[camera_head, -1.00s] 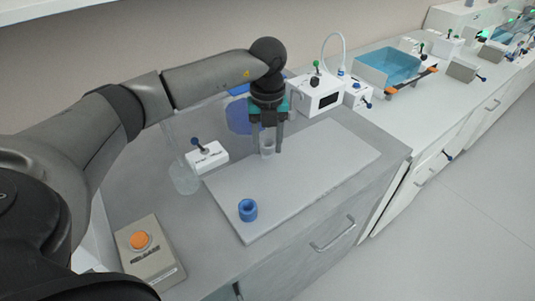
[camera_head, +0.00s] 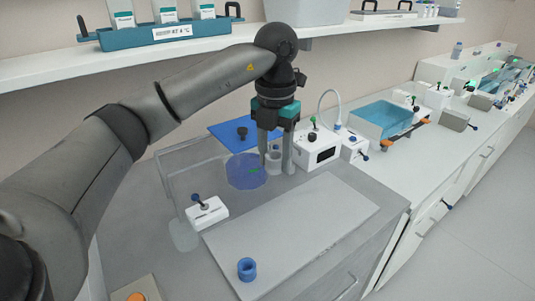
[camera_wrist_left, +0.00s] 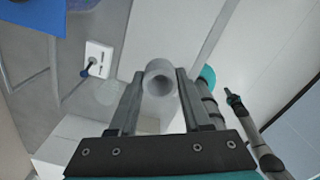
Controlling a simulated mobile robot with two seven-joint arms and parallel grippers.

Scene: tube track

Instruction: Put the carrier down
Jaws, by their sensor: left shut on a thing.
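The carrier, a small pale grey hollow cylinder (camera_head: 274,157), sits between the fingers of my left gripper (camera_head: 277,160). The gripper points down and is shut on it. In the left wrist view the carrier (camera_wrist_left: 160,76) shows between the two finger ends, with its open bore visible. In the head view it is just right of a translucent blue round part (camera_head: 245,172) and left of a white device with a dark display (camera_head: 318,147). I cannot tell whether the carrier touches anything below. My right gripper is not in view.
A flat grey board (camera_head: 315,222) lies in front, with a blue ring (camera_head: 247,269) on its near-left part. A white switch box (camera_head: 207,214) with a lever stands left of it. A blue panel (camera_head: 228,134) is behind. A shelf (camera_head: 150,50) runs above; a blue-filled tank (camera_head: 383,117) is right.

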